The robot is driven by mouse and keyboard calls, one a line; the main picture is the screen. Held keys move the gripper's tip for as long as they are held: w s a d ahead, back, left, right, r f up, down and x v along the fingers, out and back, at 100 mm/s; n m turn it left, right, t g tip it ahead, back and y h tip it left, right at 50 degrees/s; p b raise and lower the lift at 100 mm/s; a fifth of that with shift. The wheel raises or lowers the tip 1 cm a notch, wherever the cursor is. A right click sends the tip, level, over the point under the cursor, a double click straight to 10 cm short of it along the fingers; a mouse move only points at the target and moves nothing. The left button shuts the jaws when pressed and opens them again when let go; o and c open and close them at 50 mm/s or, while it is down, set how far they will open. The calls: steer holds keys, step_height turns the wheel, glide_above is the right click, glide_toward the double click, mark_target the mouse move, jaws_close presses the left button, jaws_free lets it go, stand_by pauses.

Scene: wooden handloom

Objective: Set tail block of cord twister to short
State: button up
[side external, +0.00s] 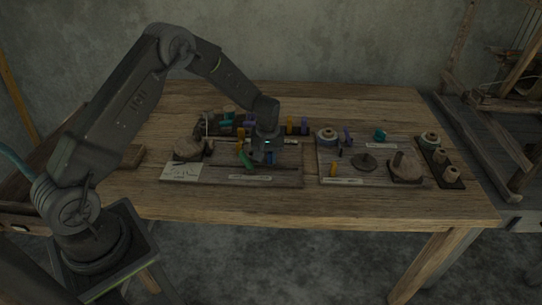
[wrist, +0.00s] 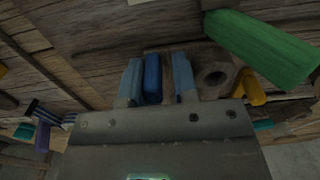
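My gripper (side external: 268,153) is low over the left wooden board (side external: 290,177) in the side view. In the wrist view its two light-blue fingertips (wrist: 157,80) stand on either side of a dark blue peg-like piece (wrist: 152,78). The blue piece is close to the left fingertip, with a gap to the right one, so the gripper looks open around it. A grey wooden block with a round hole (wrist: 214,79) is just right of the fingers. I cannot tell for sure which part is the tail block; my gripper hides much of that area in the side view.
A green bar (wrist: 262,45) lies close to the fingers, with a yellow peg (wrist: 251,87) beside it. A round wooden piece (side external: 188,148) and a paper card (side external: 181,171) are at the left. Spools (side external: 327,136) and discs occupy the right board. The table front is clear.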

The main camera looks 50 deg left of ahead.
steer(key=o, duration=0.3)
step_height(320, 180, up, 14)
stand_by(0.6)
